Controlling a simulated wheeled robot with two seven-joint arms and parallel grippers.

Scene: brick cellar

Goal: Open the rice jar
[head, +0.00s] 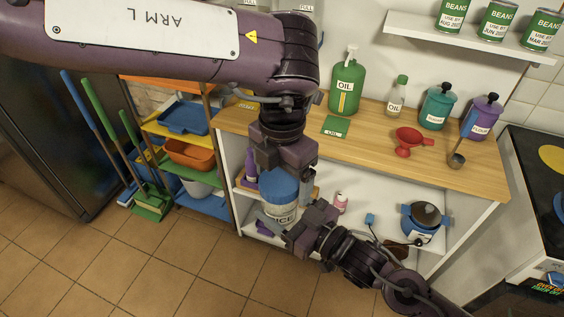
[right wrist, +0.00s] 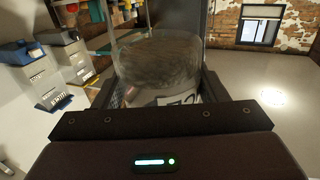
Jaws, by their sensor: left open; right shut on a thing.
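The rice jar (head: 283,214) has a clear body, a label reading "ICE" and a blue lid (head: 279,187). It is in front of the cabinet's open shelves. The lid appears to sit on the jar. My left gripper (head: 284,168) points down just over the lid, open; its fingertips are partly hidden, so I cannot tell if they touch it. My right gripper (head: 281,226) comes from the lower right and is shut on the jar's body. In the right wrist view the jar (right wrist: 160,62) stands between the fingers, its label partly hidden; the lid is not clear there.
The wooden counter (head: 380,160) behind holds a green oil bottle (head: 346,88), a red funnel (head: 413,141), a teal canister (head: 437,106) and a purple one (head: 483,117). A blue pot (head: 424,219) is on the lower shelf at right. The tiled floor (head: 130,270) at left front is clear.

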